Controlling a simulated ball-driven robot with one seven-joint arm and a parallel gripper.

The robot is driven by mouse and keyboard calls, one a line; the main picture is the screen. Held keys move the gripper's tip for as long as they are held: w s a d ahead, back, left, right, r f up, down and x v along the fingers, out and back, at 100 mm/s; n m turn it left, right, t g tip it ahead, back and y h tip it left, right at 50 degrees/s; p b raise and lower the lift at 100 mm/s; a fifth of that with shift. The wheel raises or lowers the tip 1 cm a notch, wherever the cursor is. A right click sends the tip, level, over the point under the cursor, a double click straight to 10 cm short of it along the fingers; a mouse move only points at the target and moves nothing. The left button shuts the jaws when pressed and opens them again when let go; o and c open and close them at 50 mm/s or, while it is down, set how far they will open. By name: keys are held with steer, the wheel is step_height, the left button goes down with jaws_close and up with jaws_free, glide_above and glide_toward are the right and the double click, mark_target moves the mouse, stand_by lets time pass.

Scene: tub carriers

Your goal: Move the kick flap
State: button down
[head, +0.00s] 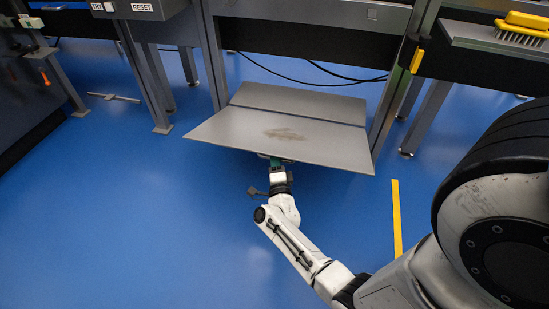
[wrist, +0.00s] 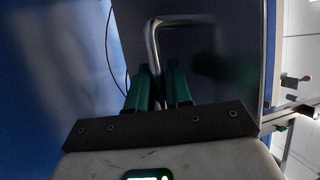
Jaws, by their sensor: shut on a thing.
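The kick flap (head: 280,130) is a wide grey panel with a scuffed brown mark, low between two grey uprights. It stands swung out toward me, with its near edge clear of the floor. My gripper (head: 277,161) is under the near edge, mostly hidden by the panel. In the wrist view the green fingers of my gripper (wrist: 159,80) are shut on a bent metal bar handle (wrist: 153,45). The dark underside of the kick flap (wrist: 228,60) fills the space behind the handle.
A yellow brush (head: 522,28) lies on a bench at the upper right. A yellow latch (head: 417,60) sits on the right upright. Black cables hang behind the flap. A yellow stripe (head: 397,218) marks the blue floor. The floor left of my arm is clear.

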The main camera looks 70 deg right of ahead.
stand_by(0.4)
steer(key=p, duration=0.1)
steer(key=r+p, duration=0.1)
steer(key=p, duration=0.1)
steer(key=r+p, duration=0.1)
steer(key=shift+d+r+y, duration=0.2)
steer(key=shift+d+y, duration=0.05)
steer(key=shift+y, duration=0.05)
steer(key=shift+f, duration=0.1)
steer(key=c, duration=1.4)
jaws_free()
steer(key=p+v, duration=0.3)
steer(key=v, duration=0.7)
steer(key=shift+a, duration=0.4)
